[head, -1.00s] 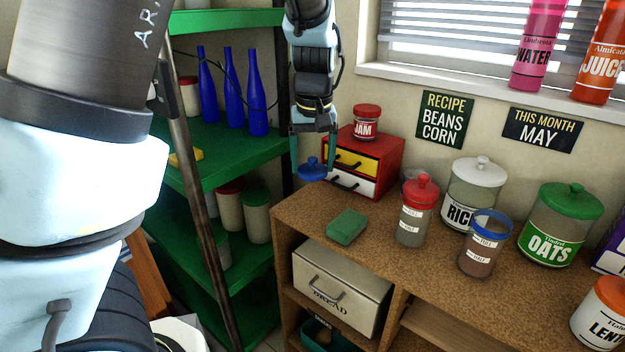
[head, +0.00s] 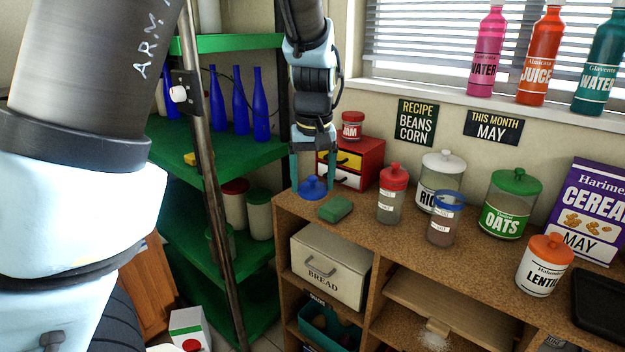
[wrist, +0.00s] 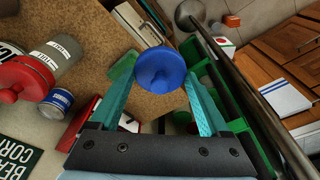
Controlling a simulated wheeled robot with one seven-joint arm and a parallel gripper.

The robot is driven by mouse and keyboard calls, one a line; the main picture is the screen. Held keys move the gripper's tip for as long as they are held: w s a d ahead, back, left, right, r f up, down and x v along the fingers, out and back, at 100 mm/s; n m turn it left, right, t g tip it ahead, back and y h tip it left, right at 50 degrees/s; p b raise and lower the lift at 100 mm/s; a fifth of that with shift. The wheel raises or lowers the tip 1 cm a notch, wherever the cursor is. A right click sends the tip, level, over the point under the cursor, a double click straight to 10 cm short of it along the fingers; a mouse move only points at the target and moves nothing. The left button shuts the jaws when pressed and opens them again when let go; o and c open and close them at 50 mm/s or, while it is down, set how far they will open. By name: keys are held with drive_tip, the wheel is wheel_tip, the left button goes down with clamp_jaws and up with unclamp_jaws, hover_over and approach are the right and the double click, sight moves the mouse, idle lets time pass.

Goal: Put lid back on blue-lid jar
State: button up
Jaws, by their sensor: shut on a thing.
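My gripper (head: 313,184) is shut on the blue lid (head: 312,188), a round disc with a knob, at the counter's left end. In the wrist view the lid (wrist: 161,68) sits between the two teal fingertips, knob facing the camera. The head view does not show clearly whether it clears the counter. The blue-rimmed jar (head: 442,226) stands upright on the counter, well to the right of my gripper. It is clear with brown contents and labels, and its top appears open.
A green sponge (head: 335,208) lies right of the lid. The red-lid jar (head: 390,205), rice jar (head: 437,190) and oats jar (head: 508,212) crowd around the blue-rimmed jar. The red drawer box (head: 365,162) stands behind. The green shelf (head: 215,160) is at left.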

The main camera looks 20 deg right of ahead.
drive_tip(key=w+a+f, duration=0.3)
drive_tip(key=w+a, duration=0.1)
drive_tip(key=a, duration=0.7)
drive_tip(key=w+a+f, duration=0.3)
drive_tip(key=w+a, duration=0.2)
drive_tip(key=a, duration=0.6)
drive_tip(key=w+a+f, duration=0.3)
drive_tip(key=w+a, duration=0.1)
drive_tip(key=a, duration=0.7)
drive_tip(key=shift+w+a+f, duration=0.2)
drive_tip(key=shift+a+f, duration=0.1)
drive_tip(key=shift+a, duration=0.05)
